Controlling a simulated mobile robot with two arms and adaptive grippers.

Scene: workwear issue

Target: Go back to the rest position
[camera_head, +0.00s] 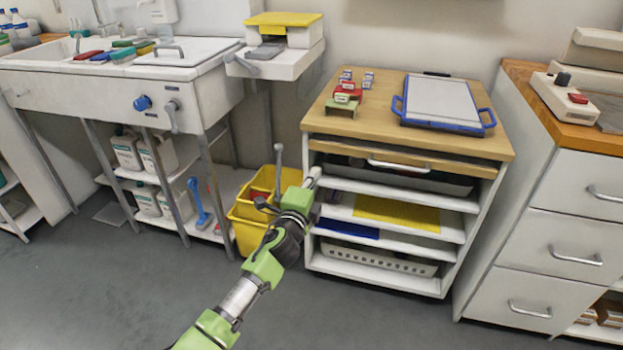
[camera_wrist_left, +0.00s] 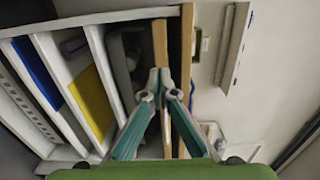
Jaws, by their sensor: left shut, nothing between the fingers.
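My left arm reaches in from the bottom of the head view. Its gripper (camera_head: 311,178) is in front of the left side of the shelf cabinet (camera_head: 398,279), near the upper shelves. In the left wrist view the fingers of the left gripper (camera_wrist_left: 159,80) meet at the tips, shut and empty. The cabinet's shelves, seen sideways, lie behind and to the left of them in that view. Whether the fingertips touch the cabinet cannot be told. My right gripper is in neither view.
On the cabinet top lie a blue-handled tray (camera_head: 443,104) and small red and green items (camera_head: 347,96). A yellow bucket (camera_head: 250,233) stands left of the cabinet, near the sink (camera_head: 110,84). A drawer unit (camera_head: 567,210) stands right. The grey floor (camera_head: 100,290) at lower left is clear.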

